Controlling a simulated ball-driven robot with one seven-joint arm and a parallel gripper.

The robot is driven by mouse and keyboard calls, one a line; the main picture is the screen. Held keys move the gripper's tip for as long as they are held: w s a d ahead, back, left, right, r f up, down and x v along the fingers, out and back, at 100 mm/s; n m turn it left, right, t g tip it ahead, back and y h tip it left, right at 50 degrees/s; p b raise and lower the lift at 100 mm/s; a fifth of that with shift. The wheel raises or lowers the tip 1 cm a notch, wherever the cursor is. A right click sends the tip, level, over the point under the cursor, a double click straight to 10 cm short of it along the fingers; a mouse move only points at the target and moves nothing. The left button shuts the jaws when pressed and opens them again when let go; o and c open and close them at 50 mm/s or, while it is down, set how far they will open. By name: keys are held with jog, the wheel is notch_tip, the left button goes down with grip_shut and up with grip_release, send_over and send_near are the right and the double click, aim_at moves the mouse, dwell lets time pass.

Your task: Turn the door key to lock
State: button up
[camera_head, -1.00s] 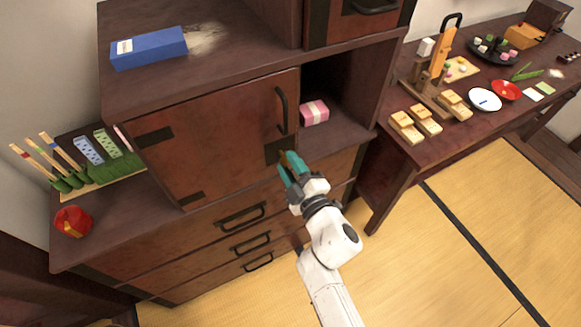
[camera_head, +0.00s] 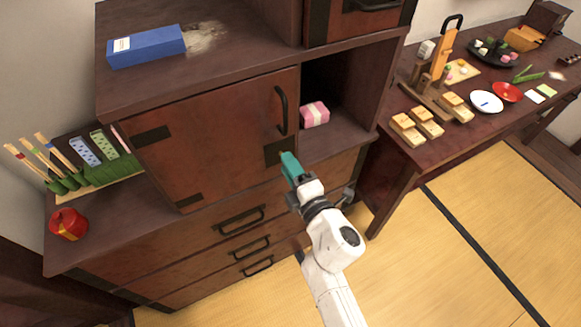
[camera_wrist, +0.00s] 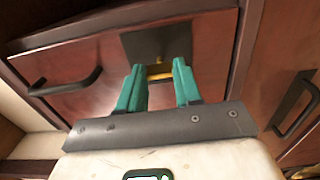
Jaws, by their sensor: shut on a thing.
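The reddish-brown cabinet door (camera_head: 210,135) is closed and has a black curved handle (camera_head: 282,110). A dark lock plate (camera_wrist: 155,44) sits low on the door near its handle side. My gripper (camera_head: 288,158) reaches up to this plate, and its teal fingers (camera_wrist: 160,82) point straight at it in the wrist view. A small yellow key (camera_wrist: 160,72) shows between the fingertips, and the fingers are shut on it. In the head view the key is hidden by the fingers. How far the key is turned cannot be told.
An open compartment beside the door holds a pink wrapped box (camera_head: 314,114). Drawers with black handles (camera_head: 239,220) lie below. A blue box (camera_head: 147,46) rests on top. A low table (camera_head: 398,166) with food and dishes stands at right.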

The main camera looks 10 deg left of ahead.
dwell(0.3)
jog(key=o, duration=1)
jog(key=shift+o, duration=0.2)
jog(key=p+v, duration=0.2)
jog(key=v, duration=0.8)
jog(key=shift+s+d, duration=0.25)
jog(key=shift+s, duration=0.1)
